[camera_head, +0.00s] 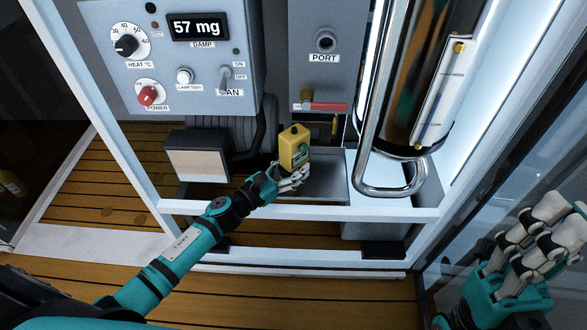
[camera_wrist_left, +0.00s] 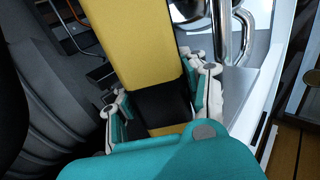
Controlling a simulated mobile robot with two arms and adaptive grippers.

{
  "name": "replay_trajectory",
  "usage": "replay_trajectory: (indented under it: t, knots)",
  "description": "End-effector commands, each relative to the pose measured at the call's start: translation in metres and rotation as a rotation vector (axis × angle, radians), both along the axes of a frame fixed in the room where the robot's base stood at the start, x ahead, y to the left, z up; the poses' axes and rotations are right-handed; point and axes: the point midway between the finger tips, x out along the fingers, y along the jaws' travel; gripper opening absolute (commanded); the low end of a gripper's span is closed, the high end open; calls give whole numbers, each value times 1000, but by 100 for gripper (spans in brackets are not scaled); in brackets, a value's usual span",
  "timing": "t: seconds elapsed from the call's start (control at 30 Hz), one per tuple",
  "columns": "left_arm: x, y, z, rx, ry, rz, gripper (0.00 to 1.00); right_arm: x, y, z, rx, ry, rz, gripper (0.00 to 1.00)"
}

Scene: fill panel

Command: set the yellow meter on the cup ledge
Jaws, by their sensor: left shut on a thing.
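The yellow meter (camera_head: 294,148), with a dark lower part, is upright in my left gripper (camera_head: 292,178). The gripper's fingers close around the meter's lower part. In the left wrist view the meter (camera_wrist_left: 135,45) fills the space between the fingers (camera_wrist_left: 160,100). The grey, shallow ledge (camera_head: 332,180) below the port is directly behind and beside the gripper. I cannot tell whether the meter's base touches it. My right gripper (camera_head: 548,232) is empty at the far right, its fingers extended and apart from everything.
A control panel (camera_head: 170,75) with display and knobs stands at the upper left. A bent chrome pipe (camera_head: 365,120) and shiny cylinder (camera_head: 430,60) stand right of the ledge. A white frame rail (camera_head: 370,212) crosses in front. A small box (camera_head: 197,163) sits left.

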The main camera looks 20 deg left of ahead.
Motion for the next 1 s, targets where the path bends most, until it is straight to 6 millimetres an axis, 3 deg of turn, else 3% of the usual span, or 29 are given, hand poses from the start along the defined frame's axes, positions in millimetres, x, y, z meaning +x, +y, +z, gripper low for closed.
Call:
replay_trajectory:
  t: [0.27,0.3,0.47,0.8,1.0]
  knots:
    - [0,0,-1,0,-2,0,0,0,0,-2,0,1,0,0]
    - [0,0,-2,0,-1,0,45,0,0,-3,0,1,0,0]
    - [0,0,-1,1,0,0,65,0,0,-2,-1,2,0,0]
    - [0,0,4,0,0,0,67,0,0,3,-1,3,0,0]
    - [-28,14,1,1,4,0,67,0,0,7,-1,2,0,0]
